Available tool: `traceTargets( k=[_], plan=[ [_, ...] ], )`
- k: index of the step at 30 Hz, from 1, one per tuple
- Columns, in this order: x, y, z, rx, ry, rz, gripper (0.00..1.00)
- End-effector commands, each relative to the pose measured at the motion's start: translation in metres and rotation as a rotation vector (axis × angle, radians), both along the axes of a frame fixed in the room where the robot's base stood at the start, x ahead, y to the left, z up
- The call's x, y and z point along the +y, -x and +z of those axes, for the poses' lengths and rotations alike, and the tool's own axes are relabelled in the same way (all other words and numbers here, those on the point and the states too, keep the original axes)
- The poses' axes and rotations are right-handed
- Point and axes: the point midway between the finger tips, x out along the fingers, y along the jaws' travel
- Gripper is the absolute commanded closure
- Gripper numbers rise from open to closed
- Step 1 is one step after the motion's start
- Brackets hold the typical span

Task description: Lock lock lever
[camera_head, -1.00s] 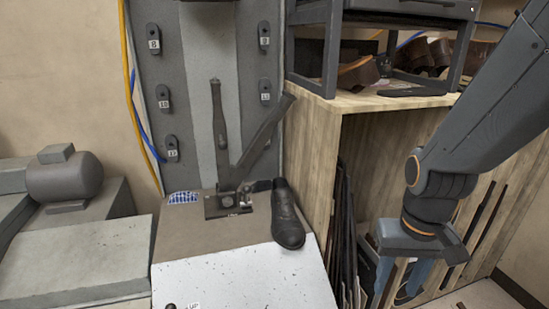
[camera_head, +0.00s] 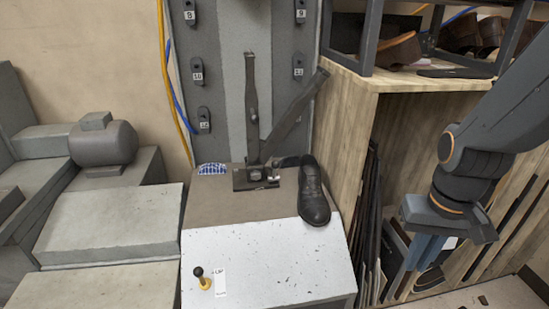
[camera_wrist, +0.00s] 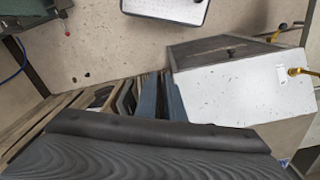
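A small lever with a black knob and yellow base (camera_head: 202,279) stands on the white speckled panel, beside a white label (camera_head: 220,283) whose text is too small to read. It also shows in the wrist view as a yellow lever (camera_wrist: 298,72) at the right edge. Two long dark arms, one upright (camera_head: 251,100) and one tilted right (camera_head: 296,114), rise from a small metal bracket (camera_head: 255,179) with an unreadable label. I cannot tell which is the lock lever. My gripper (camera_head: 425,262) hangs at right, apart from these, fingers down; its finger gap is unclear.
A black shoe (camera_head: 313,192) stands right of the bracket. A wooden shelf unit (camera_head: 345,130) with upright boards stands between the machine and my arm's side. A grey motor housing (camera_head: 103,143) is at left. The white panel (camera_head: 265,262) is mostly clear.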

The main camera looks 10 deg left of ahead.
Motion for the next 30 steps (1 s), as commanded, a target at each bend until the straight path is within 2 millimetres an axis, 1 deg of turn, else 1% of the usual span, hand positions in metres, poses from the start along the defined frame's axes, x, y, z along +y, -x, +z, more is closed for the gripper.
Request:
traceTargets(
  k=[5, 6, 8, 9, 11, 12, 14, 15, 17, 18, 20, 21, 23, 24, 27, 30],
  plan=[
    [0.031, -0.062, 0.023, -0.044, 0.009, 0.083, 1.0],
    [0.042, -0.08, 0.029, -0.058, 0.012, 0.108, 1.0],
    [0.06, -0.107, 0.037, -0.078, 0.015, 0.144, 1.0],
    [0.073, -0.123, 0.043, -0.092, 0.015, 0.167, 1.0],
    [0.094, -0.148, 0.05, -0.113, 0.018, 0.203, 1.0],
    [0.109, -0.163, 0.055, -0.126, 0.02, 0.227, 1.0],
    [0.133, -0.184, 0.062, -0.147, 0.02, 0.262, 1.0],
    [0.15, -0.198, 0.066, -0.162, 0.021, 0.284, 1.0],
    [0.177, -0.217, 0.073, -0.184, 0.02, 0.319, 1.0],
    [0.195, -0.229, 0.076, -0.198, 0.02, 0.342, 1.0],
    [0.224, -0.244, 0.082, -0.219, 0.018, 0.377, 1.0],
    [0.242, -0.253, 0.085, -0.234, 0.017, 0.398, 1.0],
    [0.269, -0.265, 0.089, -0.253, 0.016, 0.427, 1.0],
    [0.286, -0.271, 0.092, -0.265, 0.014, 0.445, 1.0],
    [0.322, -0.283, 0.097, -0.291, 0.009, 0.481, 1.0],
    [0.347, -0.289, 0.1, -0.309, 0.007, 0.507, 1.0]
  ],
)
